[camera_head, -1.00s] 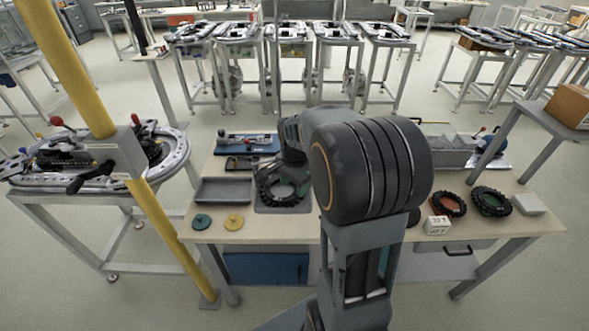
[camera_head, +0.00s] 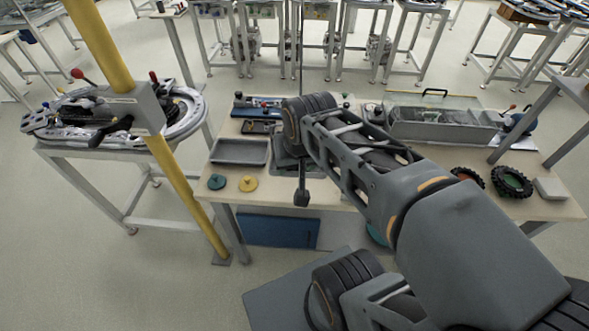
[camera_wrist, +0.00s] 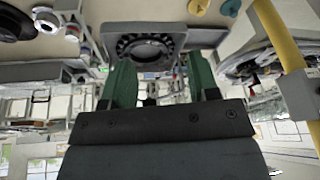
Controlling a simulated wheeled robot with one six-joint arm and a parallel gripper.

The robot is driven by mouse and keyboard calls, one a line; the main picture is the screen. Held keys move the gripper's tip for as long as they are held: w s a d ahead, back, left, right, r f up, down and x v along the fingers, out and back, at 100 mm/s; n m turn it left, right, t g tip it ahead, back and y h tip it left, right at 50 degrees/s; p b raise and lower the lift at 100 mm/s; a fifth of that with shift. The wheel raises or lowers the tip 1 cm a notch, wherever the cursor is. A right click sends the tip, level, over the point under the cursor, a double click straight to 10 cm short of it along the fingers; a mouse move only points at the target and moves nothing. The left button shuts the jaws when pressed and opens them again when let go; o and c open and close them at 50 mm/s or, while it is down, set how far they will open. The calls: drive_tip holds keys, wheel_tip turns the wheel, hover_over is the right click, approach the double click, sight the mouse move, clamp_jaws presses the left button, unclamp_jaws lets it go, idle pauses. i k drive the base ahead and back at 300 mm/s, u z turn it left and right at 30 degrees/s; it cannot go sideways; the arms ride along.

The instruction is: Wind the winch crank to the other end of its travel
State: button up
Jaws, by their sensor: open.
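The winch is a grey box (camera_head: 145,108) fixed to a slanting yellow post (camera_head: 103,48) at the left in the head view. Its black crank (camera_head: 112,131) sticks out toward the lower left of the box. In the wrist view, the yellow post (camera_wrist: 281,35) shows at the right; I cannot make out the crank there. My gripper has two green fingers (camera_wrist: 160,82), set apart with nothing held between them. In the head view my wrist hangs over the bench, well right of the crank, and the fingers cannot be made out.
A wooden-topped bench (camera_head: 225,188) stands below my arm, with a grey tray (camera_head: 240,151), teal disc (camera_head: 217,182) and yellow disc (camera_head: 248,184). A ring track (camera_head: 188,118) on a white stand lies behind the post. Floor left of the post's foot is clear.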

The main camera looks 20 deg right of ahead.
sight(111, 132)
drive_tip(key=k, duration=1.2)
drive_tip(key=u, duration=0.65)
drive_tip(key=i, duration=0.45)
drive_tip(key=u, duration=0.8)
drive_tip(key=i, duration=1.55)
drive_tip(key=z, duration=0.9)
drive_tip(key=i, duration=0.5)
drive_tip(key=z, duration=0.55)
drive_tip(key=k, duration=1.1)
drive_tip(key=u, duration=0.4)
